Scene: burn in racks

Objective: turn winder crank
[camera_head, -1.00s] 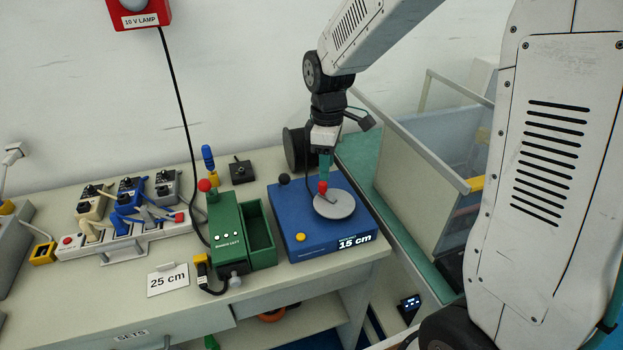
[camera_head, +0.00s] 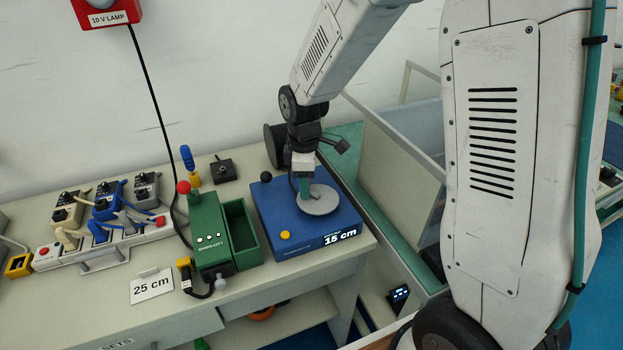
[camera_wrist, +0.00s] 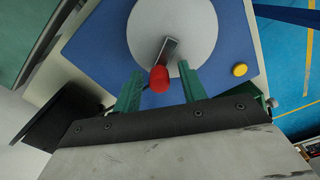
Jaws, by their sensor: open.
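The winder is a blue box (camera_head: 268,215) labelled 15 cm, with a grey disc (camera_head: 325,204) on top. In the wrist view the disc (camera_wrist: 195,22) carries a short metal crank arm (camera_wrist: 169,48) ending in a red knob (camera_wrist: 159,79). My gripper (camera_wrist: 158,82) is open, with its green fingers on either side of the red knob; I cannot tell whether either touches it. In the head view my gripper (camera_head: 304,190) points down over the disc and hides the knob. A yellow button (camera_wrist: 240,70) is on the box, also visible in the head view (camera_head: 285,235).
A green machine (camera_head: 211,240) with an open bin (camera_head: 241,230) stands left of the winder. A black spool (camera_head: 276,145) is behind it. A 25 cm card (camera_head: 152,286) stands near the table's front edge. A panelled partition (camera_head: 395,175) rises to the right.

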